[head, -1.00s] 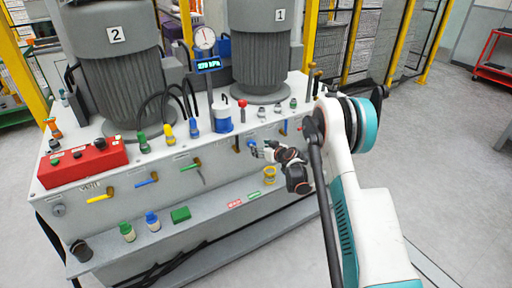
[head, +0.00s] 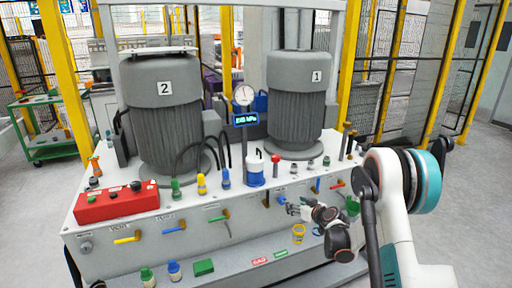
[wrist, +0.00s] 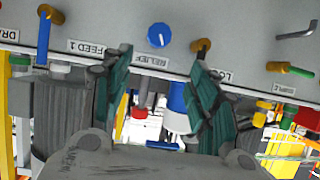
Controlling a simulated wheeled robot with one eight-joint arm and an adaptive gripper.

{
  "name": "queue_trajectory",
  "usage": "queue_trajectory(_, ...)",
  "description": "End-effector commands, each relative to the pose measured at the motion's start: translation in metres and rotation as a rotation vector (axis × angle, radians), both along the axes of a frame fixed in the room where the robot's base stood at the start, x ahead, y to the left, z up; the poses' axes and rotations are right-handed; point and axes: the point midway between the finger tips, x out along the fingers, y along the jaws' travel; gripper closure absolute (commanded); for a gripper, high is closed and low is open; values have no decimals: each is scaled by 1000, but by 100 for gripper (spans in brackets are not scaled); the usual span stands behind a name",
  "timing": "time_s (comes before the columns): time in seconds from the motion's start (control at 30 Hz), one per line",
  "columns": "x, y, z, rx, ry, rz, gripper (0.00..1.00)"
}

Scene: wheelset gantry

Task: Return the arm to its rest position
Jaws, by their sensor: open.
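My arm reaches in from the right in the head view. My gripper (head: 292,208) is in front of the console's front panel (head: 255,222), above the lower shelf. In the wrist view the two green-padded fingers (wrist: 163,82) stand apart with nothing held between them. A round blue knob (wrist: 160,36), by the label RELIEF, shows on the panel beyond the fingertips, apart from them. In the head view it is hard to make out beside the gripper.
Valve handles line the panel, such as a yellow one (head: 127,239) and a red one (head: 337,184). Two grey motors (head: 298,115) and a gauge (head: 243,95) stand on top. Open floor (head: 460,200) lies right.

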Motion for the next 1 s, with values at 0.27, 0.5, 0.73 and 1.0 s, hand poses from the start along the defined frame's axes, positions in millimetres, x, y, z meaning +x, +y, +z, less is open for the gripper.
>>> queue_trajectory(0.27, -33, 19, 85, -2, 86, -2, 46)
queue_trajectory(0.5, -81, 34, 149, -8, 168, -16, 46)
queue_trajectory(0.73, -140, 46, 197, -16, 243, -42, 46)
queue_trajectory(1.0, -221, 54, 237, -32, 326, -84, 46)
